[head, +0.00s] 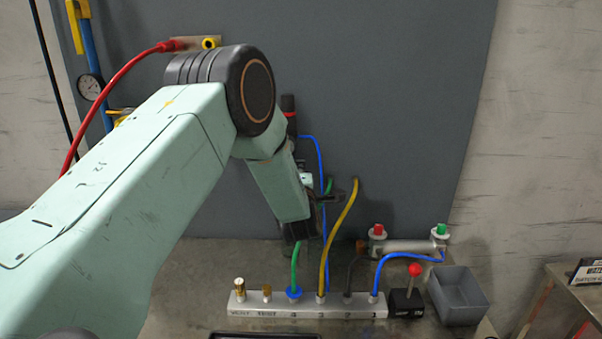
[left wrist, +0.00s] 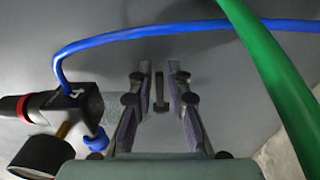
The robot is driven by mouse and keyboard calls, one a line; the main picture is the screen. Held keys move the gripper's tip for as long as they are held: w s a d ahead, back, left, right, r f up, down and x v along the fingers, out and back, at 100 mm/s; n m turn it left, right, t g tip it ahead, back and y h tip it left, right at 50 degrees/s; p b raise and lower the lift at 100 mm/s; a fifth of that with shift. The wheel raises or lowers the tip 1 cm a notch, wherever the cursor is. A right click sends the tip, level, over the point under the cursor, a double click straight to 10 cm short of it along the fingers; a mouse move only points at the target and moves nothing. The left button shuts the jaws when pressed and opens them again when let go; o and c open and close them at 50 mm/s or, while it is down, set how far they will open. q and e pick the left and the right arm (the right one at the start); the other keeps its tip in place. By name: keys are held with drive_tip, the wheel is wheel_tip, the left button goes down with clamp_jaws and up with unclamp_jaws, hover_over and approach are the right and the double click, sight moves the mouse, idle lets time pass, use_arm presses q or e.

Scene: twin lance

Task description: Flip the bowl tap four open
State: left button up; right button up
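A black regulator block (left wrist: 72,108) with a red-and-black knob, a round gauge and a grey bowl (left wrist: 95,104) is at the left of the left wrist view. A small dark upright lever (left wrist: 158,92), which looks like the bowl's tap, stands beyond the bowl. My left gripper (left wrist: 160,80) is open, with one finger on each side of this lever. I see gaps on both sides and no clear contact. In the head view the regulator's knob (head: 289,108) shows above my left gripper (head: 328,198); my arm hides the bowl and tap. My right gripper is not in view.
A blue hose (left wrist: 180,32) and a green hose (left wrist: 265,70) pass close to my left gripper. Below is a numbered manifold (head: 345,309) with several hoses. A red-knobbed switch box (head: 405,302) and a grey bin (head: 460,300) stand at its right.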

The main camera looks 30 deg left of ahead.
use_arm(q)
drive_tip(key=shift+s+d, duration=0.2)
drive_tip(key=shift+s, duration=0.05)
drive_tip(key=v, duration=1.1)
drive_tip(key=shift+s, duration=0.1)
drive_tip(key=shift+s+d+r, duration=0.1)
